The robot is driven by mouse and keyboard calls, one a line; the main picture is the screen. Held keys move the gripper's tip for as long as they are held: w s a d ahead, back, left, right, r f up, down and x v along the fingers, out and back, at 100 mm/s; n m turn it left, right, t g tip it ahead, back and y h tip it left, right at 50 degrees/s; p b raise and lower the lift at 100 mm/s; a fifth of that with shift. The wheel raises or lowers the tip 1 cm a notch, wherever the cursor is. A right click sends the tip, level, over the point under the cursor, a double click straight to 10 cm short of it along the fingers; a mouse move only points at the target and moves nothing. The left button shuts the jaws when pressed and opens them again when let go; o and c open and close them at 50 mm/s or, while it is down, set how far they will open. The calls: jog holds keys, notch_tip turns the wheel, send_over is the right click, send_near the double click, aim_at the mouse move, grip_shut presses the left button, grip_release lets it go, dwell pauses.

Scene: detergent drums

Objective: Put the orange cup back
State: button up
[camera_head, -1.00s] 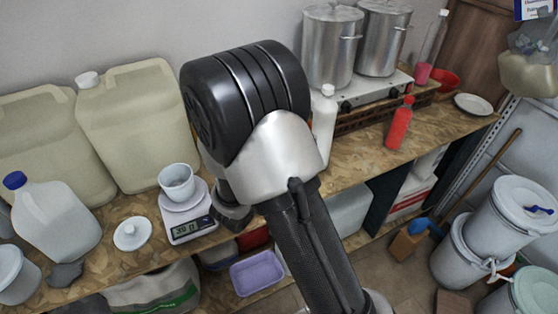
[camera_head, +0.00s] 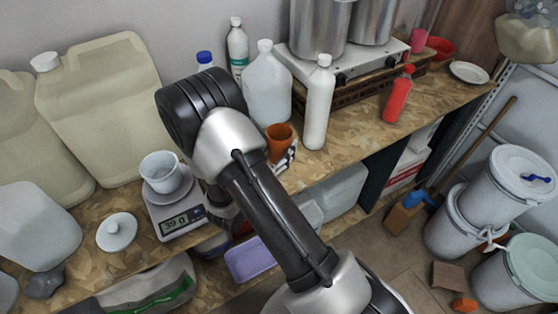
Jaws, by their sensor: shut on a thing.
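The orange cup (camera_head: 279,138) is upright or nearly so, at the worktop's middle, just right of my arm's silver joint. A small black and pale part of my gripper (camera_head: 287,157) shows against its lower side, shut on the cup. The rest of the gripper is hidden behind my arm. I cannot tell whether the cup's base touches the worktop (camera_head: 340,160).
A white bottle (camera_head: 318,105) and a translucent jug (camera_head: 267,85) stand close to the cup. A red bottle (camera_head: 398,95) is farther right. A white cup (camera_head: 160,172) sits on the scale (camera_head: 178,220), left of my arm. Pots stand on the stove behind.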

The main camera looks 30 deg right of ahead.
aim_at(279, 157)
jog(key=shift+f+b, duration=0.55)
jog(key=shift+f, duration=1.95)
jog(key=shift+f, duration=0.2)
jog(key=o, duration=1.1)
jog(key=shift+r, duration=0.1)
